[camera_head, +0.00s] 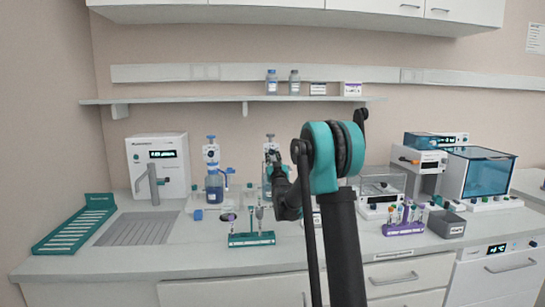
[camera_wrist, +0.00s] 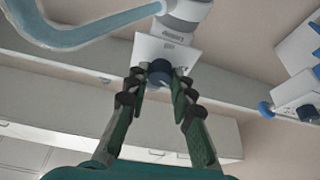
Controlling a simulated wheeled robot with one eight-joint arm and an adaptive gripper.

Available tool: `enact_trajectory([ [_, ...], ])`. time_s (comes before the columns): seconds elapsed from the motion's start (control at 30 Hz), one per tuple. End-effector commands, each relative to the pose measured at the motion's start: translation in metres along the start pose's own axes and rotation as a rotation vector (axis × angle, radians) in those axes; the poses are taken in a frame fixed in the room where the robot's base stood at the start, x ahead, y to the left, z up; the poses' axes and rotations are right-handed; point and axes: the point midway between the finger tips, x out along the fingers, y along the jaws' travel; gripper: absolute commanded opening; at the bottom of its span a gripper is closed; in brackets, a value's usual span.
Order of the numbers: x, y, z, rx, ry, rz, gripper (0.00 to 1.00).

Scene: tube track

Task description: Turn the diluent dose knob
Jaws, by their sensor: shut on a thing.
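The diluent dose knob (camera_wrist: 158,69) is a dark round knob on the white dispenser head (camera_wrist: 165,48) in the wrist view. My gripper (camera_wrist: 158,82) has a finger on either side of the knob and is shut on it. In the head view, my gripper (camera_head: 275,160) is at the right-hand bottle-top dispenser (camera_head: 270,140) at the back of the bench and hides much of it. The knob cannot be made out in the head view.
A similar dispenser on a blue bottle (camera_head: 214,184) stands just left; a white and blue dispenser part shows in the wrist view (camera_wrist: 295,93). A teal pipette rack (camera_head: 251,239) stands in front. A purple tube rack (camera_head: 403,229) and instruments are on the right. A shelf (camera_head: 200,101) runs above.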

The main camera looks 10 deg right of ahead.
Motion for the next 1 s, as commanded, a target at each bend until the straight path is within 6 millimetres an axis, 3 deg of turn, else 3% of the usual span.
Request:
enact_trajectory([
  [0.27, 0.0001, -0.0014, 0.0001, 0.069, 0.000, 0.027, 0.00],
  [1.0, 0.0011, -0.0047, -0.0012, 0.551, 0.000, 0.227, 0.00],
])
